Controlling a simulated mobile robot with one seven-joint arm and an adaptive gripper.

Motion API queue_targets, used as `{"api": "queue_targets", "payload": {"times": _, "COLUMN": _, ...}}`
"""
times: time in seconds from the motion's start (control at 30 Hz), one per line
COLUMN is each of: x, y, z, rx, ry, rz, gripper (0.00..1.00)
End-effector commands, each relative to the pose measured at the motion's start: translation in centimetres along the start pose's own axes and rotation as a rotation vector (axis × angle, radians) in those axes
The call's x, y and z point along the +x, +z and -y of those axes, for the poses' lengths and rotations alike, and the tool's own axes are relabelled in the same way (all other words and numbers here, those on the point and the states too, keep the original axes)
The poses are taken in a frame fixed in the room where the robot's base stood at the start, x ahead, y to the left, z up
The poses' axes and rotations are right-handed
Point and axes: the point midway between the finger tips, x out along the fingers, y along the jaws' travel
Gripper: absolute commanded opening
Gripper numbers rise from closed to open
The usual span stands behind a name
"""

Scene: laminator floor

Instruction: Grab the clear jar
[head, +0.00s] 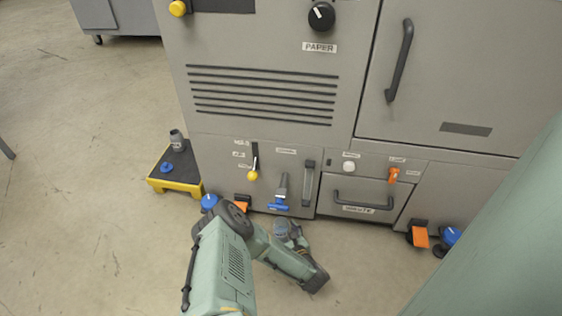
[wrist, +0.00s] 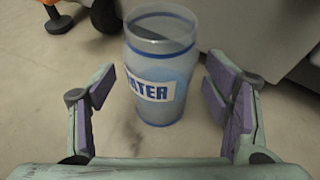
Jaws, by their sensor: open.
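The clear jar (wrist: 160,55) stands upright on the floor in the middle of the wrist view. It is see-through with a bluish tint, an open-looking rim, a blue base edge and a white label with blue letters, of which "ATER" shows. My gripper (wrist: 160,92) is open, with one finger left and one right of the jar. A gap shows on both sides, and neither pad touches it. How deep the jar sits between the fingers is hard to tell. In the head view my gripper (head: 292,238) is low in front of the machine, with the jar's view partly blocked there.
The grey machine (head: 262,95) stands close behind, with a blue-handled valve (head: 279,206) and orange pedals (head: 419,237) near the floor. A yellow-edged low platform (head: 176,185) holds a grey bottle (head: 177,140). Open floor (head: 80,200) lies to the left.

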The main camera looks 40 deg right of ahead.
Motion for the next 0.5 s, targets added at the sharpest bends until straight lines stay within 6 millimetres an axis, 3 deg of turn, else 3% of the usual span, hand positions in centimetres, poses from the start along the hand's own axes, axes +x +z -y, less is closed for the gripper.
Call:
{"api": "queue_targets", "payload": {"times": 0.13, "x": 1.35, "y": -0.07, "z": 0.01, "rx": 0.002, "ry": -0.001, "rz": 0.001, "gripper": 0.71}}
{"api": "queue_targets", "payload": {"times": 0.37, "x": 1.39, "y": -0.02, "z": -0.02, "rx": 0.001, "ry": -0.001, "rz": -0.001, "gripper": 0.71}}
{"api": "queue_targets", "payload": {"times": 0.5, "x": 1.37, "y": -0.03, "z": -0.01, "rx": 0.001, "ry": -0.001, "rz": -0.001, "gripper": 0.61}}
